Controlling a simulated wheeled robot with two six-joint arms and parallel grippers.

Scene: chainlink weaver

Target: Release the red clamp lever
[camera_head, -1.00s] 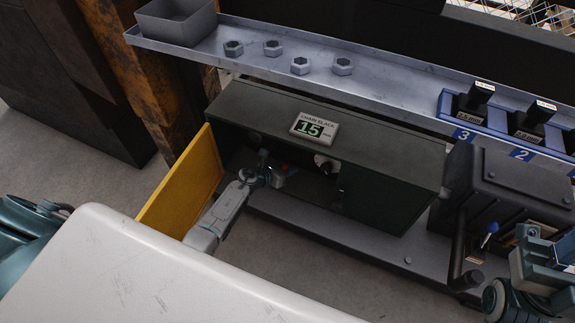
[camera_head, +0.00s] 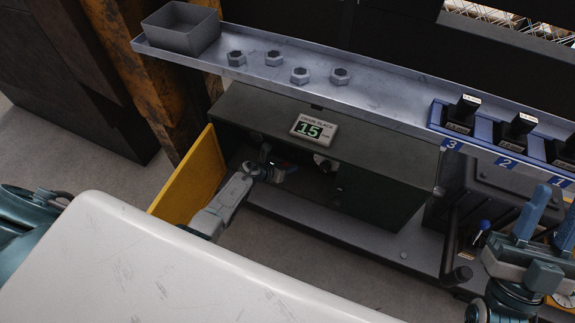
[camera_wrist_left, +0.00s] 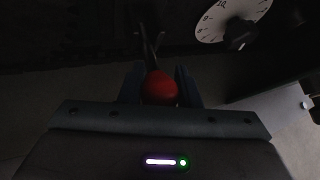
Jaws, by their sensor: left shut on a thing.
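The red clamp lever shows in the left wrist view as a round red knob (camera_wrist_left: 160,87) on a dark stem. My left gripper (camera_wrist_left: 160,80) has one finger on each side of the knob and is shut on it. In the head view my left gripper (camera_head: 276,170) reaches into the open dark cabinet (camera_head: 375,165), and the lever is hard to make out there. My right gripper (camera_head: 554,205) is at the right edge, with its blue fingers apart and nothing seen between them.
A yellow door (camera_head: 190,178) stands open left of my left arm. A display (camera_head: 313,129) reading 15 sits on the cabinet. A white dial (camera_wrist_left: 228,20) is right of the lever. A shelf (camera_head: 385,95) holds nuts and a grey bin (camera_head: 180,28). A blue-knobbed lever (camera_head: 485,225) stands near my right gripper.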

